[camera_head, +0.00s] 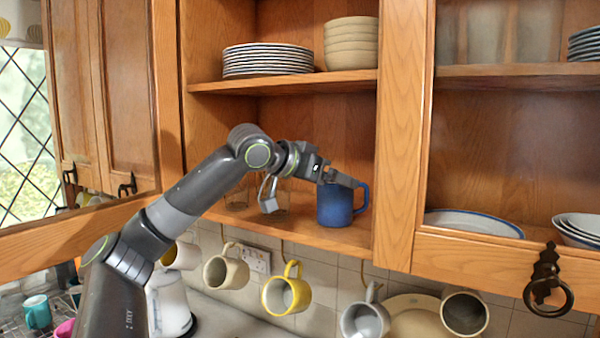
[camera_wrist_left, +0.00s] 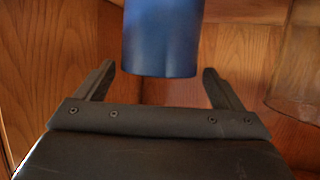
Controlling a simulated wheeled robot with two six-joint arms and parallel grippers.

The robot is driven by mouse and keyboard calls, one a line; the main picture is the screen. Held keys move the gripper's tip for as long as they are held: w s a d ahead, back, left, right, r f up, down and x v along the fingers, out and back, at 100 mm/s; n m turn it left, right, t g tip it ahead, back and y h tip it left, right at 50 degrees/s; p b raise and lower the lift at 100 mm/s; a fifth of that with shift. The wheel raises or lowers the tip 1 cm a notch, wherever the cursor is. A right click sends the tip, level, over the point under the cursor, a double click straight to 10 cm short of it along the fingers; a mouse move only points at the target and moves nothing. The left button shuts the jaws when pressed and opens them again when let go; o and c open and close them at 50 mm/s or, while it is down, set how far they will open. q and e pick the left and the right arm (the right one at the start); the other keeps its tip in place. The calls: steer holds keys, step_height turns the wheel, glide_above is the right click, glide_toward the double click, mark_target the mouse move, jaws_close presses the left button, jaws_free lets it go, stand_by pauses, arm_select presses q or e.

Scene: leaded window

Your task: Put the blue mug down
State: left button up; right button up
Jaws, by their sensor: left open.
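The blue mug (camera_head: 335,206) stands upright on the lower shelf of the open cupboard, near its front right side, with its handle to the right. My left gripper (camera_head: 308,193) is at the mug, with its fingers spread wide. In the left wrist view the mug (camera_wrist_left: 160,38) shows at the top, in line with the gap between the two open fingers, with space at either side. The handle does not show in that view. My right gripper is in neither view.
Clear glasses (camera_head: 238,197) stand on the shelf left of the mug. Plates (camera_head: 268,60) and bowls (camera_head: 351,44) are on the shelf above. A wooden post (camera_head: 402,130) is close on the right. Several mugs, including a yellow one (camera_head: 286,294), hang below.

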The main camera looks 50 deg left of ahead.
arm_select(q)
steer(key=b+v, duration=0.6)
steer(key=v, duration=0.4)
stand_by(0.4)
